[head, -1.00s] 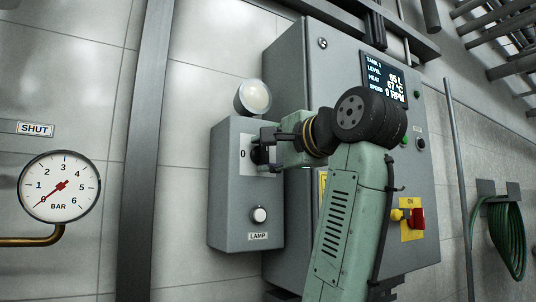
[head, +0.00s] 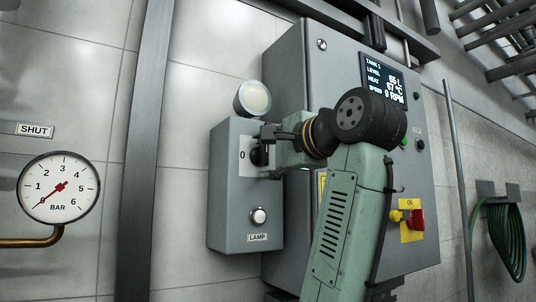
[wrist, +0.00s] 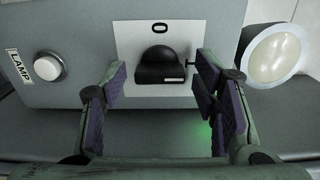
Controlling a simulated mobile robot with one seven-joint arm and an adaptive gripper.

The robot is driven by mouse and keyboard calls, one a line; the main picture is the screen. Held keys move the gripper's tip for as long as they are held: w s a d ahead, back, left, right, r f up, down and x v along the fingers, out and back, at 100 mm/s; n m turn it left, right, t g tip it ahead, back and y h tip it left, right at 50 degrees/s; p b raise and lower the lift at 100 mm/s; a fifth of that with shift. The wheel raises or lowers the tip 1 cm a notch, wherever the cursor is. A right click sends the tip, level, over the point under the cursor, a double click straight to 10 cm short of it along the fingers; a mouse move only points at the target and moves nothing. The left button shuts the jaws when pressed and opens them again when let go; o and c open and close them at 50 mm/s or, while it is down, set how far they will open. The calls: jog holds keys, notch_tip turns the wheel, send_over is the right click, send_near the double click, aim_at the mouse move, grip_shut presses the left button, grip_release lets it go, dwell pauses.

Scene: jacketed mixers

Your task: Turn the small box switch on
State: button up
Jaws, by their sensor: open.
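The small grey box (head: 228,205) hangs on the wall to the left of the large grey cabinet. Its black rotary switch (wrist: 160,68) sits on a white plate (wrist: 126,38) marked 0. In the head view the switch (head: 257,155) is partly hidden by my gripper. My gripper (wrist: 162,88) is open, with one purple-padded finger on each side of the switch. The fingers look apart from the knob; contact cannot be told. A small white line shows on the knob's edge, on its right side in the wrist view.
The box also carries a round lamp (head: 253,98) on top and a LAMP push button (head: 258,216) below. The large cabinet (head: 290,80) with a display (head: 384,78) and a red and yellow switch (head: 416,219) stands to the right. A pressure gauge (head: 59,187) is at left.

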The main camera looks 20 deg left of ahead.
jog(key=v, duration=1.2)
dwell(0.6)
